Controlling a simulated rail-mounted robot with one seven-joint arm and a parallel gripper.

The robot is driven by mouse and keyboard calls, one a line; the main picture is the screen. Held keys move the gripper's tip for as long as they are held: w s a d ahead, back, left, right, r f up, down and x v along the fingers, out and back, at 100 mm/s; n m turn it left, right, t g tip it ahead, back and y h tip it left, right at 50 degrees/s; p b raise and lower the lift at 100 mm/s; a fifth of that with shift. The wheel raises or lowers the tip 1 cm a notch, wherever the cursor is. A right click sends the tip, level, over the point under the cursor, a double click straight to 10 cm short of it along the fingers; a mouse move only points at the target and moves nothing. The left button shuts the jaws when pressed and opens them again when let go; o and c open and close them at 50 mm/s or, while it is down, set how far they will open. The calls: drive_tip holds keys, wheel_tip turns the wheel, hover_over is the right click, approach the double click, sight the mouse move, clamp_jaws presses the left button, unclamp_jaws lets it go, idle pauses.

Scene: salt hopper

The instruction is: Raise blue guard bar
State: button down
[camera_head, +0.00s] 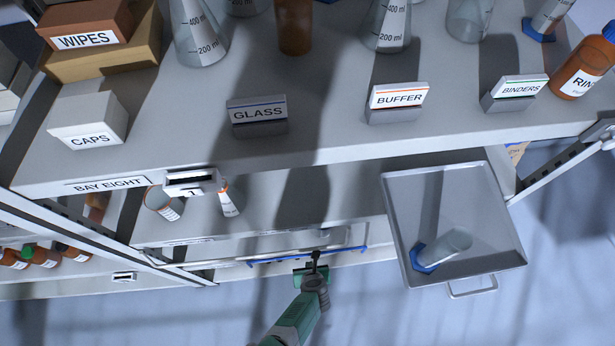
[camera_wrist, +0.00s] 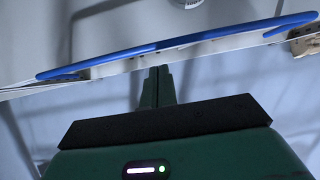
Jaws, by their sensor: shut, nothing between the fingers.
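The blue guard bar (camera_head: 307,256) runs along the front edge of the lower shelf in the head view. In the wrist view the blue guard bar (camera_wrist: 180,42) crosses the upper part of the picture, slanting up to the right, with bent ends. My gripper (camera_head: 316,256) is at the bar's middle in the head view, shut and empty. In the wrist view the shut fingers of my gripper (camera_wrist: 157,72) point at the shelf edge just below the bar. I cannot tell whether they touch it.
A grey tray (camera_head: 392,215) with a handle juts out right of the bar, holding a tilted cylinder (camera_head: 446,247) with a blue base. The upper shelf (camera_head: 330,145) overhangs the lower shelf (camera_head: 265,215) and carries boxes, labels and glassware. Open floor lies in front.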

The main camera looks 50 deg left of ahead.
drive_tip(key=s+d, duration=0.6)
drive_tip(key=d, duration=0.2)
drive_tip(key=shift+s+d+f+p, duration=0.15)
drive_tip(key=shift+d+f+p, duration=0.05)
drive_tip(key=shift+f+p, duration=0.1)
